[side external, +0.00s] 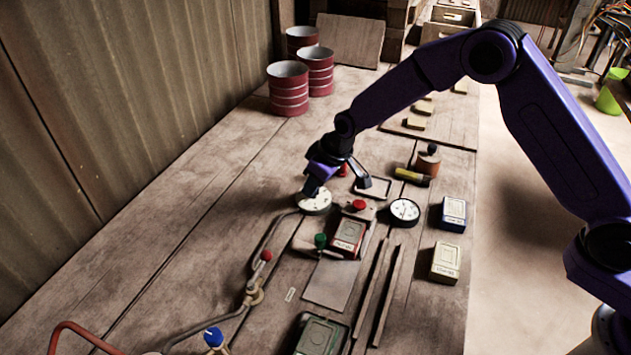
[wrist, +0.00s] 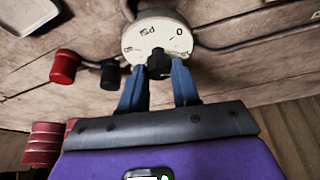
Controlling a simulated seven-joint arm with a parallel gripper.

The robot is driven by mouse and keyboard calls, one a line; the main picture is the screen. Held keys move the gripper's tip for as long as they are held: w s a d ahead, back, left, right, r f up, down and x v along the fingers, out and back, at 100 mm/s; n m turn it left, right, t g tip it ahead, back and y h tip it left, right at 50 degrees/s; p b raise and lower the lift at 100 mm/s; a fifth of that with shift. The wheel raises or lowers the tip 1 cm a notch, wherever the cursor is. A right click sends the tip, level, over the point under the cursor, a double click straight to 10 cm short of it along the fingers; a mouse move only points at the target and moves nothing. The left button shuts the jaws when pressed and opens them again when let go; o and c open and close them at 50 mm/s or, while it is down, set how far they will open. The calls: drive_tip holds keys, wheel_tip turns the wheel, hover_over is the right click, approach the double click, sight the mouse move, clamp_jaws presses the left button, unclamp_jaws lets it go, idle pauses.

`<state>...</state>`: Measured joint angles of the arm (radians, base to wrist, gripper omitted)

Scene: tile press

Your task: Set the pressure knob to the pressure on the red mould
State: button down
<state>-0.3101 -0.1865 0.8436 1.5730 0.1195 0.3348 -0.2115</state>
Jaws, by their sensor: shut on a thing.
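The pressure knob is a black grip (wrist: 159,65) on a round white dial (wrist: 157,35). The dial is printed with PSI, a 0 and other marks, upside down in the wrist view; the rest is hard to read. My gripper (wrist: 160,76) is shut on the knob, a blue finger on each side. In the side view my gripper (side external: 315,188) reaches down onto the white dial (side external: 317,206). The red mould (side external: 348,235) is a red block with a pale label, lying in the press right of and nearer than the dial. Its label is too small to read.
A round gauge (side external: 404,211), a blue mould (side external: 453,213) and a cream mould (side external: 445,262) stand to the right. A green mould (side external: 321,337) is in front. A red-knobbed valve (side external: 265,256) sits on the pipe. Red cans (side external: 288,90) stand behind.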

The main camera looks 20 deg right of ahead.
drive_tip(key=m+h, duration=0.1)
drive_tip(key=m, duration=0.2)
drive_tip(key=m+h, duration=0.1)
drive_tip(key=m, duration=0.2)
drive_tip(key=shift+s+a+m+t+h, duration=0.1)
drive_tip(key=shift+a+m+t+h, duration=0.1)
drive_tip(key=shift+m+t+h, duration=0.15)
drive_tip(key=m+h, duration=0.1)
drive_tip(key=m, duration=0.1)
drive_tip(key=m+h, duration=0.1)
drive_tip(key=m, duration=0.2)
drive_tip(key=shift+a+m, duration=0.1)
drive_tip(key=shift+m, duration=0.25)
drive_tip(key=c, duration=0.8)
unclamp_jaws()
drive_tip(key=shift+r, duration=0.1)
drive_tip(key=v, duration=1.7)
drive_tip(key=shift+w+a+r, duration=0.2)
drive_tip(key=shift+w+r, duration=0.05)
drive_tip(key=shift+w, duration=0.1)
